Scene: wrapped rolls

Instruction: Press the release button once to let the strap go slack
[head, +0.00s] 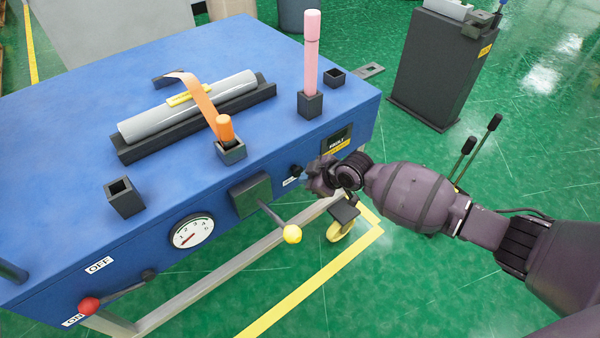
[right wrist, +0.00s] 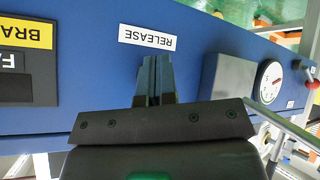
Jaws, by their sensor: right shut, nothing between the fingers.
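The release button (head: 296,170) is a small black knob on the front face of the blue bench, beside a small white label. In the right wrist view the RELEASE label (right wrist: 148,38) appears upside down, just beyond my fingertips; the button is not visible there, probably behind the fingers. My right gripper (head: 308,181) is shut and empty, with its tips close to the button; I cannot tell whether they touch. It also shows in the right wrist view (right wrist: 154,66). The orange strap (head: 200,98) crosses the grey wrapped roll (head: 150,120) to an orange peg in a black socket. My left gripper is not in view.
On the front face are a dial gauge (head: 193,231), a dark box (head: 250,195) with a yellow-knobbed lever (head: 291,234), a red-knobbed lever (head: 90,306) by ON, and a FAULT panel (head: 336,140). A pink rod (head: 311,55) stands upright. A dark cabinet (head: 440,65) stands behind right.

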